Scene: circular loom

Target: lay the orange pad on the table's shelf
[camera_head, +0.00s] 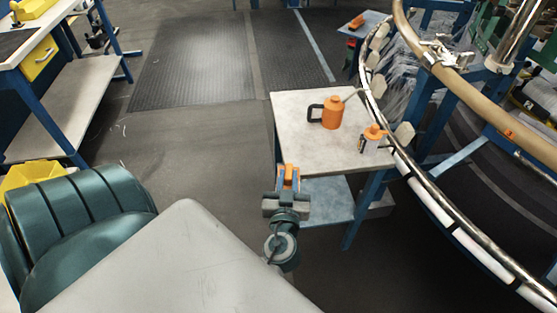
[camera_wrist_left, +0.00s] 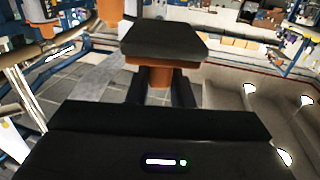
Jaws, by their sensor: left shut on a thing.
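My left gripper (camera_head: 289,186) is shut on the orange pad (camera_head: 290,172), which sticks out beyond the fingers. In the left wrist view the pad (camera_wrist_left: 164,64) has an orange body with a dark slab over it, and the gripper's two fingers (camera_wrist_left: 161,88) are on either side of its orange lower part. The small table (camera_head: 290,110) has a pale top and a blue lower shelf (camera_head: 328,200). The gripper and pad appear beside the shelf's left edge, near the table's front left corner. The table top hides the rear of the shelf. My right gripper is not in view.
On the table top stand an orange can (camera_head: 332,114) with a dark handle and a small orange-topped item (camera_head: 375,132). The loom's curved rail (camera_head: 430,188) passes close by the table's right side. The visible part of the shelf looks bare.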

